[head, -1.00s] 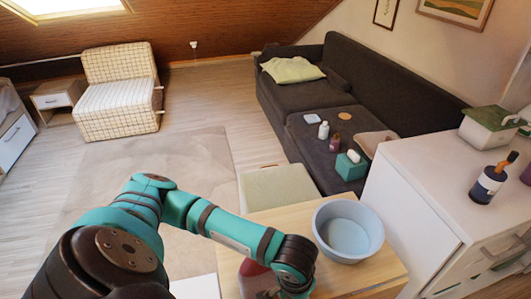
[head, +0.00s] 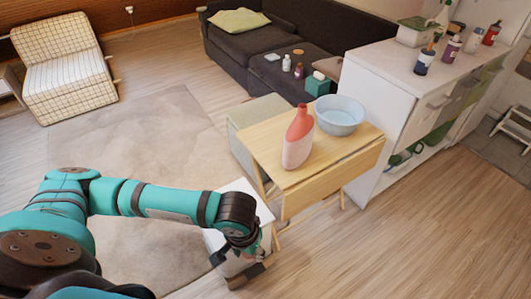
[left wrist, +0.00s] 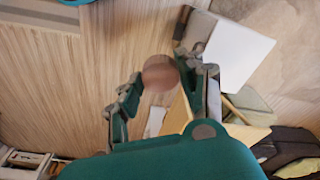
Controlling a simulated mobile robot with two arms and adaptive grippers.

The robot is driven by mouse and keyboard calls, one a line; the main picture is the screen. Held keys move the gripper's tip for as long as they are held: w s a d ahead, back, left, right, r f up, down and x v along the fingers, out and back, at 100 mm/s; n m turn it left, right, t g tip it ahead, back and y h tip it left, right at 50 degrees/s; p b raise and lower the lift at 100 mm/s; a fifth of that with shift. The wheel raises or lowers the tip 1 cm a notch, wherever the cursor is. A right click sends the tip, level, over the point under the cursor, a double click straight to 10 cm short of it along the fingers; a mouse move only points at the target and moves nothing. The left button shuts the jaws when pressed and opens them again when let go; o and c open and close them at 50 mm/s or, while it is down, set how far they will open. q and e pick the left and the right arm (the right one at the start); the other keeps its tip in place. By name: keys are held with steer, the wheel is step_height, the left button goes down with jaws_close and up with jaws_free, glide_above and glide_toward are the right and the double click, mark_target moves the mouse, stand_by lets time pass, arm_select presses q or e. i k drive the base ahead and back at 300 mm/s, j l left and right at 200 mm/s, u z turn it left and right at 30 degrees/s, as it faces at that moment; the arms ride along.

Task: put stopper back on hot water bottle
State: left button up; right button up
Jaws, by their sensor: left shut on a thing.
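The hot water bottle (head: 298,146), red above and pale pink below, stands upright on the small wooden table. Its narrow neck points up; I cannot make out the opening. My left gripper (head: 246,262) is low, in front and to the left of the table, apart from the bottle. In the left wrist view its fingers (left wrist: 160,78) are shut on a round brownish thing, which looks like the stopper (left wrist: 160,71). The stopper is hard to make out in the head view. My right gripper is not in view.
A pale blue basin (head: 340,114) stands right behind the bottle on the wooden table (head: 325,168). A small white unit (head: 237,190) is beside my left gripper. A white cabinet (head: 388,100) with bottles on top is at the right. Floor at front right is clear.

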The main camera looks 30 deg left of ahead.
mark_target(298, 140)
steer(key=k+j, duration=0.1)
steer(key=j, duration=0.4)
steer(key=k+j, duration=0.1)
steer(key=j, duration=0.35)
steer(key=k+j, duration=0.1)
steer(key=j, duration=0.4)
steer(key=k+j, duration=0.1)
steer(key=j, duration=0.4)
steer(key=i+j, duration=0.1)
steer(key=j, duration=0.2)
steer(key=i+j, duration=0.15)
steer(key=j, duration=0.15)
steer(key=i+j, duration=0.1)
steer(key=j, duration=0.2)
steer(key=i+j, duration=0.15)
steer(key=j, duration=0.15)
